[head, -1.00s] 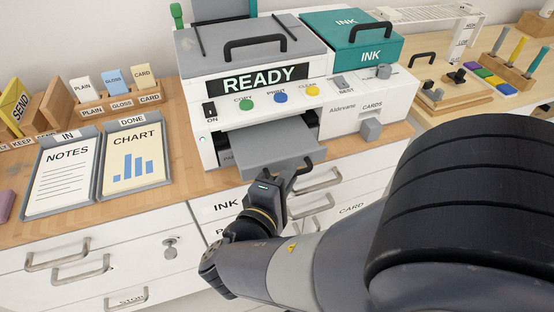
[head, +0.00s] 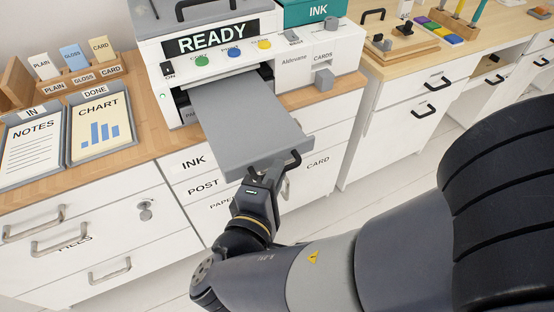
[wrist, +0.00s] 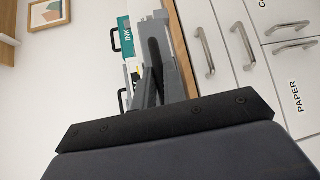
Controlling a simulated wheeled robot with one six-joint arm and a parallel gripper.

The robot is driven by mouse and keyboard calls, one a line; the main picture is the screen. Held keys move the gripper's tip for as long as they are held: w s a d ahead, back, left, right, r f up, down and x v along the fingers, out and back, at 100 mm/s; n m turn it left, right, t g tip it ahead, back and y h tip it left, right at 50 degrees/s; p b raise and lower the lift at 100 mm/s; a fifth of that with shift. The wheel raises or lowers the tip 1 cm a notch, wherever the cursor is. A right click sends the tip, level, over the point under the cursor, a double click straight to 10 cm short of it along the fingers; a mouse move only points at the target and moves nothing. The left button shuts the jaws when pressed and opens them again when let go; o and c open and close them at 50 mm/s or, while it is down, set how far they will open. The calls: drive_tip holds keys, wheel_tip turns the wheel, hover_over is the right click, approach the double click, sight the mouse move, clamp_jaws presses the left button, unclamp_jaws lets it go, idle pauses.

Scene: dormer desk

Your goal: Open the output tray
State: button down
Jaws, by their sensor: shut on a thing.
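The grey output tray (head: 245,115) sticks far out of the front of the white printer (head: 208,50), past the desk edge. Its flat top is bare. A dark handle (head: 294,160) sits at the tray's front end. My gripper (head: 272,172) is at this front end, shut on the handle. The fingertips are partly hidden under the tray's front lip. In the wrist view, my gripper's dark fingers (wrist: 152,78) reach toward the grey tray, seen edge-on, and the contact is hard to make out.
Below the tray are white drawers with metal handles (head: 108,272). On the desk to the left lie the IN tray (head: 32,145) and the DONE tray (head: 100,125). A card rack (head: 84,76) stands behind them. Open floor (head: 375,205) shows to the right.

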drive_tip(key=c, duration=1.5)
unclamp_jaws()
drive_tip(key=p+v, duration=0.1)
drive_tip(key=v, duration=1)
drive_tip(key=shift+w+r, duration=0.1)
drive_tip(key=shift+b+x, duration=0.45)
drive_tip(key=shift+x, duration=5)
drive_tip(key=shift+f, duration=0.2)
